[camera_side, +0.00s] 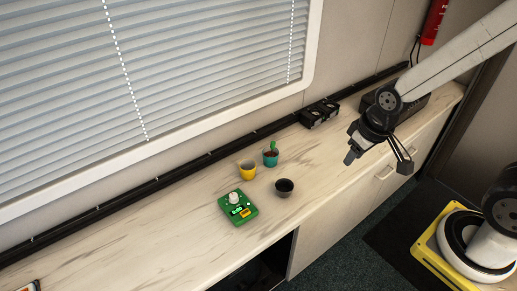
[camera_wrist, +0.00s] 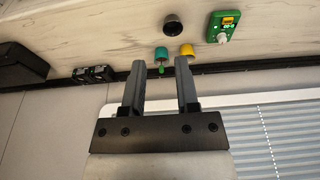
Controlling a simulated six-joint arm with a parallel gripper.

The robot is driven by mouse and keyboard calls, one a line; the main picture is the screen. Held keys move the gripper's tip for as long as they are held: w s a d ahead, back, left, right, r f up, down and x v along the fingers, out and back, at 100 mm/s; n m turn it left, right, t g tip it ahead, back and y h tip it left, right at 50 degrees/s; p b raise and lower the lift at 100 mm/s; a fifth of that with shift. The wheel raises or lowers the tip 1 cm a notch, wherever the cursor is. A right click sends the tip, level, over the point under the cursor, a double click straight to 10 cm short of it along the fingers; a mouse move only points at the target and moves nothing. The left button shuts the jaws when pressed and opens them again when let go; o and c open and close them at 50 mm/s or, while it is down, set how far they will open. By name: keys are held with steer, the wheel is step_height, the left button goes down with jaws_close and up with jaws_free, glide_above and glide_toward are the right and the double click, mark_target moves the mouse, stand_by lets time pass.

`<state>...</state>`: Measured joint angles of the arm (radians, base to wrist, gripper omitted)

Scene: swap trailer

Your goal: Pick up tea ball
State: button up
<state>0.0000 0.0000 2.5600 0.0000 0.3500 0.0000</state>
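I cannot make out a clear tea ball in either view. A dark round cup (camera_side: 284,188) stands on the counter, and it also shows in the wrist view (camera_wrist: 172,24). A yellow cup (camera_side: 247,170) stands beside it. A teal pot (camera_side: 270,159) holds a small green cactus. A green device (camera_side: 238,208) with a white knob lies left of the cups. My gripper (camera_wrist: 160,63) is open and empty, its two fingers apart. In the side view it hangs in the air right of the cups, well clear of them.
The wood-grain counter (camera_side: 150,243) is mostly bare at left. A black twin-fan unit (camera_side: 319,113) and a black box (camera_side: 395,101) stand at the back right. A window with blinds (camera_side: 140,80) and a black rail run along the back. The counter's front edge drops to the floor.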

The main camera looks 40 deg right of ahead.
steer(key=shift+o, duration=1.3)
steer(key=w+d+f+m, duration=0.1)
steer(key=w+f+m, duration=0.15)
steer(key=w, duration=0.65)
steer(key=w+f+m, duration=0.1)
steer(key=w+m, duration=0.3)
steer(key=w, duration=0.5)
steer(key=w+d+f+m+g, duration=0.1)
steer(key=w+d+f+m, duration=0.1)
steer(key=w+f+m, duration=0.4)
steer(key=shift+w+d+f+g, duration=0.2)
steer(key=shift+w+f+g, duration=0.2)
steer(key=shift+w+f, duration=2.5)
steer(key=shift+w+r, duration=0.3)
steer(key=shift+w, duration=0.1)
steer(key=shift+w+f, duration=0.1)
steer(key=shift+f, duration=1.1)
